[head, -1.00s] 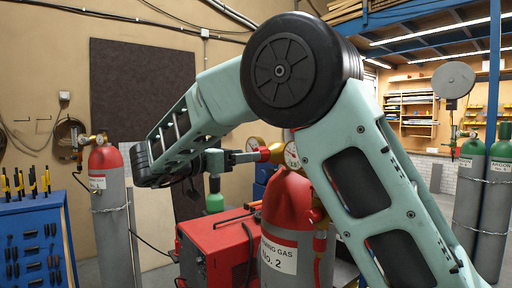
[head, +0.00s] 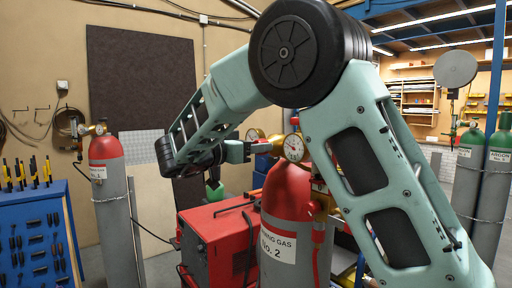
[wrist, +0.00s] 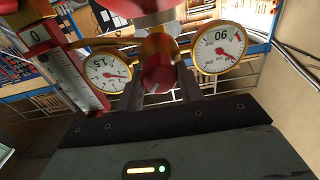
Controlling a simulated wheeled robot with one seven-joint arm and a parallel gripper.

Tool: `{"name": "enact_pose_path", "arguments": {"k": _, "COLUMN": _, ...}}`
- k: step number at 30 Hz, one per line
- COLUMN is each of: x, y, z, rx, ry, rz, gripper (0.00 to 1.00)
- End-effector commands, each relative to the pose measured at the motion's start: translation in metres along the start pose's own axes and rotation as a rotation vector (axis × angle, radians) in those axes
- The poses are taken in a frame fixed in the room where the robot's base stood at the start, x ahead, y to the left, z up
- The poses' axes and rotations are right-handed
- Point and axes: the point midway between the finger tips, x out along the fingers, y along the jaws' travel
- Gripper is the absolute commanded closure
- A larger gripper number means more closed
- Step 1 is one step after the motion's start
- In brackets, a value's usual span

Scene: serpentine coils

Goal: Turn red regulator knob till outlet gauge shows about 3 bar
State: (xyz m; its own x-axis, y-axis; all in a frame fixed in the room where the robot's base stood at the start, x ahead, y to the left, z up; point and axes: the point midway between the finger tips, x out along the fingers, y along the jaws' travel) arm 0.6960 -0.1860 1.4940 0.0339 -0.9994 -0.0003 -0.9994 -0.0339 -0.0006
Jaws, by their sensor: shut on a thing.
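The red regulator knob (wrist: 160,72) is between the two fingers of my gripper (wrist: 160,92) in the wrist view, and the gripper is shut on it. Two white-faced, brass-rimmed gauges sit either side of it. On the left gauge (wrist: 108,74) the red needle points roughly right; on the right gauge (wrist: 219,48) it points to the lower right. I cannot tell their exact readings or which is the outlet one. In the head view my gripper (head: 240,151) reaches the regulator beside a gauge (head: 293,148), above the red-topped cylinder No. 2 (head: 287,195). The knob is hidden there.
A red machine (head: 215,240) stands left of the cylinder, below my arm. A blue tool rack (head: 40,235) and another red-topped cylinder (head: 106,160) are at the left. Green-topped cylinders (head: 470,150) stand at the right. A red-framed scale tube (wrist: 65,65) is left of the gauges.

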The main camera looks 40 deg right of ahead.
Motion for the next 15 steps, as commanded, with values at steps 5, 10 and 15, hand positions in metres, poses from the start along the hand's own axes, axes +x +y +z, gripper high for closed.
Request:
{"name": "enact_pose_path", "arguments": {"k": 5, "x": -0.0001, "y": 0.0001, "z": 0.0016, "rx": 0.026, "ry": 0.000, "rz": 0.000, "gripper": 0.86}}
{"name": "enact_pose_path", "arguments": {"k": 10, "x": -0.0002, "y": 0.0006, "z": 0.0039, "rx": 0.102, "ry": 0.000, "rz": 0.000, "gripper": 0.86}}
{"name": "enact_pose_path", "arguments": {"k": 15, "x": -0.0001, "y": 0.0010, "z": 0.0065, "rx": 0.228, "ry": -0.001, "rz": -0.001, "gripper": 0.86}}
